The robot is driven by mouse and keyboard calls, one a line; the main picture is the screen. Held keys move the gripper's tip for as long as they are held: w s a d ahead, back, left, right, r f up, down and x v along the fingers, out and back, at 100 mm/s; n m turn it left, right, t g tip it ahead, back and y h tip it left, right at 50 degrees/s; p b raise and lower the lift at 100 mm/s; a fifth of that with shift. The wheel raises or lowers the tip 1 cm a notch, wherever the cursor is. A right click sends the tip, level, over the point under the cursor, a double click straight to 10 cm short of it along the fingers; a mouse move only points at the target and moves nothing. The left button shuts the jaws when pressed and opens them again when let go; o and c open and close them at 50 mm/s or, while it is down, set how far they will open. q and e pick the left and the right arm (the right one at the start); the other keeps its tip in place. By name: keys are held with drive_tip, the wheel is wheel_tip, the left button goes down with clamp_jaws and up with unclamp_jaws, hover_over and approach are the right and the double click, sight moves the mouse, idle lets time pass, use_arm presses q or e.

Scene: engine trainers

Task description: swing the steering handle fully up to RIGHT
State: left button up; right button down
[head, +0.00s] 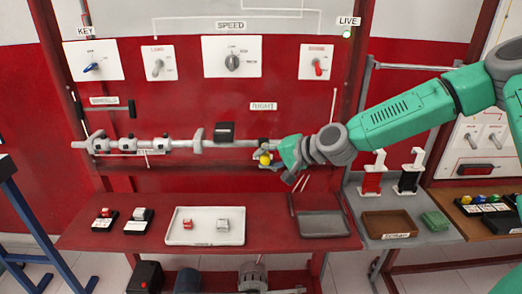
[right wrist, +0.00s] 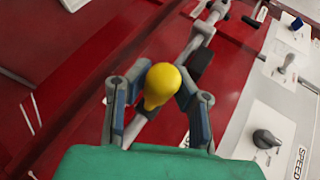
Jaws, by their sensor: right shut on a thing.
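The steering handle has a yellow knob (head: 265,158), seen at the right end of a grey horizontal shaft (head: 165,144) on the red panel. The knob is below the RIGHT label (head: 263,106). My right gripper (head: 275,160) reaches in from the right and is shut on the knob. In the right wrist view the yellow knob (right wrist: 162,84) sits between the two fingers of the gripper (right wrist: 160,100), with the shaft running away behind it. The handle's lever is mostly hidden by the gripper. My left gripper is not in view.
Switch plates, such as the SPEED dial (head: 232,62), are above the shaft. Below it, the red bench (head: 120,238) holds a white tray (head: 180,239) and a dark tray (head: 322,228). A grey bench with red and black upright clamps (head: 372,178) is at right.

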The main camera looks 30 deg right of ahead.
drive_tip(key=r+p, duration=0.1)
drive_tip(key=r+m+g+p, duration=0.1)
drive_tip(key=d+r+g+p, duration=0.1)
drive_tip(key=p, duration=0.1)
drive_tip(key=shift+w+r+m+y, duration=0.1)
drive_tip(key=shift+w+m+y, duration=0.2)
drive_tip(key=shift+w, duration=0.1)
drive_tip(key=shift+w+d+r+m+g+y+p, duration=0.25)
drive_tip(key=shift+w+r+m+g+p, duration=0.25)
drive_tip(key=shift+r+g+p, duration=0.4)
drive_tip(key=shift+f, duration=0.15)
